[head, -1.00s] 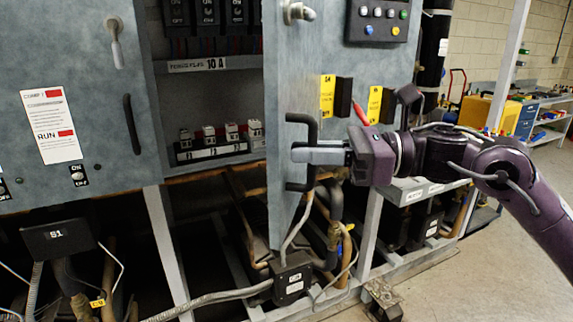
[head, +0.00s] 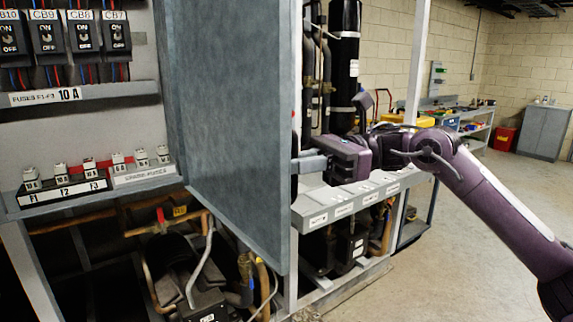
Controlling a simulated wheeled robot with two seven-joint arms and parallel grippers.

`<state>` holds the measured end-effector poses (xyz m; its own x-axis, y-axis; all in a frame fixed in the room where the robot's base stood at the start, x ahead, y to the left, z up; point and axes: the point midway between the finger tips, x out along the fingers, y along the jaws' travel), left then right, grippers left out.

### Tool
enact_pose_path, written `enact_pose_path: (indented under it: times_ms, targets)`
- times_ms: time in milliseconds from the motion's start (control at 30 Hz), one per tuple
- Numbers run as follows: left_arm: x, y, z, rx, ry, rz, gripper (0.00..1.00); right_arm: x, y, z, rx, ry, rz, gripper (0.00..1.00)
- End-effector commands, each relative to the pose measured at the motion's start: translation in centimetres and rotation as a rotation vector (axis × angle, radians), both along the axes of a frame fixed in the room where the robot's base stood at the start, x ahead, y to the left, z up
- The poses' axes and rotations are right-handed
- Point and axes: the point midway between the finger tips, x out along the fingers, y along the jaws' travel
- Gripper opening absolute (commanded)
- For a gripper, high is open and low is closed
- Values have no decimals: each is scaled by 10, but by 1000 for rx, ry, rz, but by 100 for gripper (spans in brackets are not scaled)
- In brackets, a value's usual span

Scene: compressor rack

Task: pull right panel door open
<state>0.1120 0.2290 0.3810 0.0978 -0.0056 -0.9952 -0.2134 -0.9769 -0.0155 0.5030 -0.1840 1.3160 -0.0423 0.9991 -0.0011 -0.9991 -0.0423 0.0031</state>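The right panel door (head: 235,130) stands swung out from the cabinet, with its plain grey inner face toward me. Its outer face is turned away to the right. My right gripper (head: 303,163) is at the door's free edge, on the outer side. Its grey fingers reach the dark door handle (head: 294,178), of which only a sliver shows past the edge. The fingers look shut on the handle, though the door edge hides their tips. My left gripper is not in view.
The open cabinet shows breakers (head: 80,35) and a row of fuses (head: 95,178). Pipes and a compressor (head: 185,270) lie below. A grey labelled ledge (head: 345,200) runs beneath my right gripper. Floor (head: 470,240) at the right is clear; a workbench (head: 470,120) stands behind.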

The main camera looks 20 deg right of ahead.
Motion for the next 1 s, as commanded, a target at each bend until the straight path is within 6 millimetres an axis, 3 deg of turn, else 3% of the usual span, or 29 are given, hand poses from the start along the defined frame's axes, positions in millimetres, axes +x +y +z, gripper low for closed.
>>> enact_pose_path:
  times_ms: [600,633,767,1000]
  targets:
    - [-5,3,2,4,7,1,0,6,-8,0,0,2,-3,0]
    - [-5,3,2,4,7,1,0,6,-8,0,0,2,-3,14]
    - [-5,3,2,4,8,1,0,6,-8,0,0,1,-3,30]
    - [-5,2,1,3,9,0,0,6,-9,0,0,0,-3,30]
